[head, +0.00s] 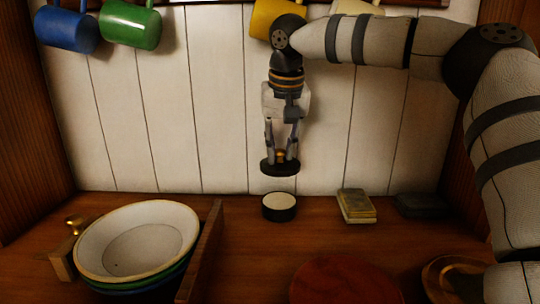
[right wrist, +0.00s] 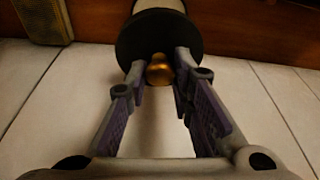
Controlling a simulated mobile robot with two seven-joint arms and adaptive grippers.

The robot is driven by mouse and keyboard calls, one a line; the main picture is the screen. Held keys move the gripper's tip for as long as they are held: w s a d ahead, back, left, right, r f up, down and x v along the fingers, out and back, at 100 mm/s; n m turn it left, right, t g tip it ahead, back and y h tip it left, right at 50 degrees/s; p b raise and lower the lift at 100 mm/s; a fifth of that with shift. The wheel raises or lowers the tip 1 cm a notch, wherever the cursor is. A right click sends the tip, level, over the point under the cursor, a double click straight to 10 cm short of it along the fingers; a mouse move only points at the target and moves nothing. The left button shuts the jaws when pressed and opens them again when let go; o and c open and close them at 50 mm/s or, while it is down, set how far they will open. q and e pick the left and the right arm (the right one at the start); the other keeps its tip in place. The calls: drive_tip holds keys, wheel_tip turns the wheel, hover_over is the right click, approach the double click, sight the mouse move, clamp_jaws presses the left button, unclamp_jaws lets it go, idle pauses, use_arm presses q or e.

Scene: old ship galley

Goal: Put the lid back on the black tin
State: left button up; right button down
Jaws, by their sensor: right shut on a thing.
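The black tin (head: 279,213) stands upright on the wooden counter near the white plank wall, its top showing pale. The dark round lid (head: 268,168) hangs roughly level above the tin, with a clear gap between them. My right gripper (head: 281,155) points down and is shut on the lid's brass knob. In the right wrist view, the fingers hold the knob (right wrist: 160,70) with the dark lid (right wrist: 132,38) beyond it. A pale part of the tin (right wrist: 172,4) shows past the lid's edge. My left gripper is not in view.
Nested bowls (head: 140,240) stand at left beside a wooden divider (head: 205,245). Small books (head: 356,206) and a dark block (head: 420,205) lie right of the tin. A round reddish board (head: 345,283) is in front. Mugs (head: 130,25) hang above.

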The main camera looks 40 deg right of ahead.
sight(281, 163)
wheel_tip(281, 163, down, 6)
drive_tip(key=shift+r+b, duration=0.25)
drive_tip(key=shift+b, duration=0.25)
drive_tip(key=shift+s+f, duration=0.1)
drive_tip(key=shift+f, duration=0.3)
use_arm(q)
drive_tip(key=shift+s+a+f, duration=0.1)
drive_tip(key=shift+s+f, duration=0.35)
use_arm(e)
drive_tip(key=shift+f, duration=1)
use_arm(q)
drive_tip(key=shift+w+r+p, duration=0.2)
drive_tip(key=shift+p, duration=0.15)
use_arm(e)
drive_tip(key=shift+a, duration=0.1)
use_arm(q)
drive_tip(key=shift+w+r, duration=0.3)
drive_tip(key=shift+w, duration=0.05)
use_arm(e)
drive_tip(key=c, duration=1.3)
unclamp_jaws()
